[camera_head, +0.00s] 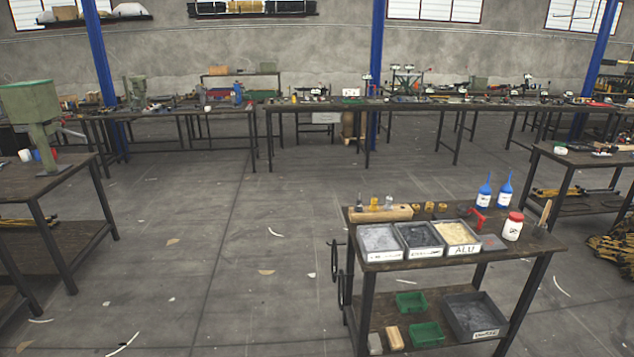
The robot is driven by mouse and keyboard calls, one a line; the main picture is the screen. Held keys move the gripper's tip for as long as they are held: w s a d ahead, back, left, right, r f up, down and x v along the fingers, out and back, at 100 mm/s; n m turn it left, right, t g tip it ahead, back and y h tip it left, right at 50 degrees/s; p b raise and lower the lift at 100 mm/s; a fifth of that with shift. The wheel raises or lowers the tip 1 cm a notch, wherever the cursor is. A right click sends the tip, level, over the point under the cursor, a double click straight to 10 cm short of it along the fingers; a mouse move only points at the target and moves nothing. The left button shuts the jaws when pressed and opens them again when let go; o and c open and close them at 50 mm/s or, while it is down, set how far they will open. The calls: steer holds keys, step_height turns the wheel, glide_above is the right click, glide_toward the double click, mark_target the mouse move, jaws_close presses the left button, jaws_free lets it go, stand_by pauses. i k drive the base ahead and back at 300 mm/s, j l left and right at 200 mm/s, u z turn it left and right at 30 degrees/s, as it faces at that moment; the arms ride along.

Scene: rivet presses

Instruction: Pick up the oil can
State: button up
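Nothing in view can be named the oil can with certainty. Two blue bottles with thin pointed spouts and white labels look closest to one. The left blue bottle (484,194) and the right blue bottle (504,190) stand upright side by side at the back right of the near wooden table (400,262). Their labels are too small to read. My gripper is not in view.
The near table also holds three grey bins (421,253), a white jar with a red lid (513,227), a small red item (477,219) and a wooden block (381,214). Its lower shelf holds green trays (427,334). Open floor (240,240) lies to its left.

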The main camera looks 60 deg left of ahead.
mark_target(485, 192)
steer(key=u, duration=1.05)
steer(key=z, duration=5.55)
steer(key=u, duration=5.55)
steer(key=i+j+u, duration=0.35)
steer(key=i+u, duration=0.15)
